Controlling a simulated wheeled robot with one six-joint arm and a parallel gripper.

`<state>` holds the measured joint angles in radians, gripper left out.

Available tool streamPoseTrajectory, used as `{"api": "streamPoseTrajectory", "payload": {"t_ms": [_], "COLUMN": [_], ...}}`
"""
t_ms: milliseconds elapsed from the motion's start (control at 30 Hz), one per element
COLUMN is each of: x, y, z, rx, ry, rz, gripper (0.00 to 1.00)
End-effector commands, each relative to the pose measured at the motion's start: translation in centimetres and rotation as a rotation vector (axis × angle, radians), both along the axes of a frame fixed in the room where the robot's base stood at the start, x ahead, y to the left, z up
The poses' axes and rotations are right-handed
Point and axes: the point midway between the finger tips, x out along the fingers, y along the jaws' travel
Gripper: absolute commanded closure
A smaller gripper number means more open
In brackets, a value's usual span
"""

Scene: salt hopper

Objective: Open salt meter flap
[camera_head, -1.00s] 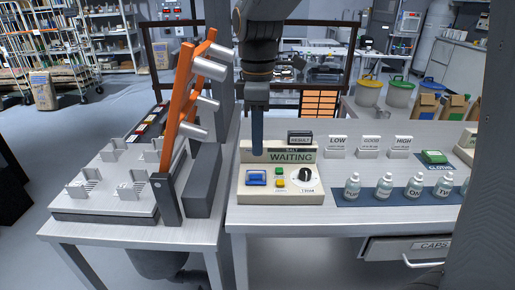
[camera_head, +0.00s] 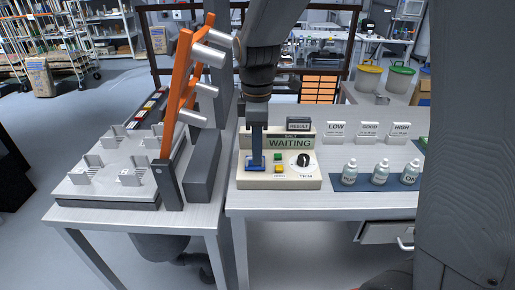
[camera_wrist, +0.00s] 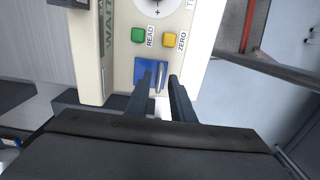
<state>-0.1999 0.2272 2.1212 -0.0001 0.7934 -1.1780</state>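The salt meter (camera_head: 283,183) is a cream box on the bench, its display reading WAITING. Its blue flap (camera_wrist: 144,68) shows in the wrist view, shut as far as I can see, with a thin metal handle (camera_wrist: 160,76) standing up from it. My gripper (camera_wrist: 160,82) is at the flap, one finger on each side of the handle. Gaps show between the fingers and the handle, so it is open. In the head view my gripper (camera_head: 256,164) reaches down onto the meter's left front and partly hides the flap.
Green READ (camera_wrist: 138,36) and yellow ZERO (camera_wrist: 169,40) buttons sit beside the flap, with a dial (camera_head: 303,160) to their right. LOW, GOOD and HIGH signs and bottles (camera_head: 349,172) stand right. An orange rack (camera_head: 176,100) stands left.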

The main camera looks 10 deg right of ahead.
Motion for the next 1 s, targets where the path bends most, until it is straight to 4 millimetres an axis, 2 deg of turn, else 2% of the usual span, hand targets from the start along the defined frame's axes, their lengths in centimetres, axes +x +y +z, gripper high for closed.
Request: {"api": "streamPoseTrajectory", "payload": {"t_ms": [33, 100, 567, 1000], "x": [0.0, 0.0, 0.4, 2.7], "y": [0.0, 0.0, -0.1, -0.5], "z": [0.0, 0.0, 0.5, 1.4], "rx": [0.000, 0.000, 0.012, 0.076], "ry": [0.000, 0.000, 0.059, 0.384], "rz": [0.000, 0.000, -0.002, -0.001], "gripper": [0.88, 1.00, 1.00, 1.00]}}
